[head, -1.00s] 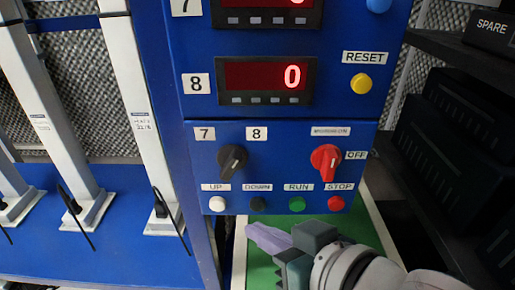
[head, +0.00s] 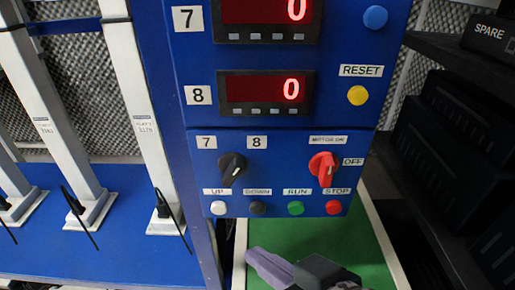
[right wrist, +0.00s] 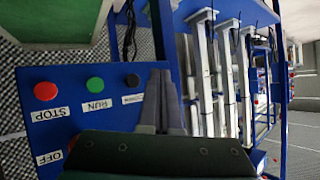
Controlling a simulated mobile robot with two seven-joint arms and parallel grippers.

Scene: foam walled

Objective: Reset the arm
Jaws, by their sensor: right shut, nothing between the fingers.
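My right gripper (head: 262,262) shows at the bottom of the head view, below the blue control panel (head: 290,180) and apart from its buttons. Its grey-purple fingers are shut together with nothing between them. In the right wrist view the shut fingers (right wrist: 162,100) reach past the panel, which appears upside down there. Most of the right arm lies below the head frame. My left gripper is not in view.
The panel has a black knob (head: 232,167), a red switch (head: 324,166), a row of small buttons and red displays (head: 266,91) reading 0. A dark shelf (head: 450,140) stands at the right. White posts (head: 142,110) stand at the left.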

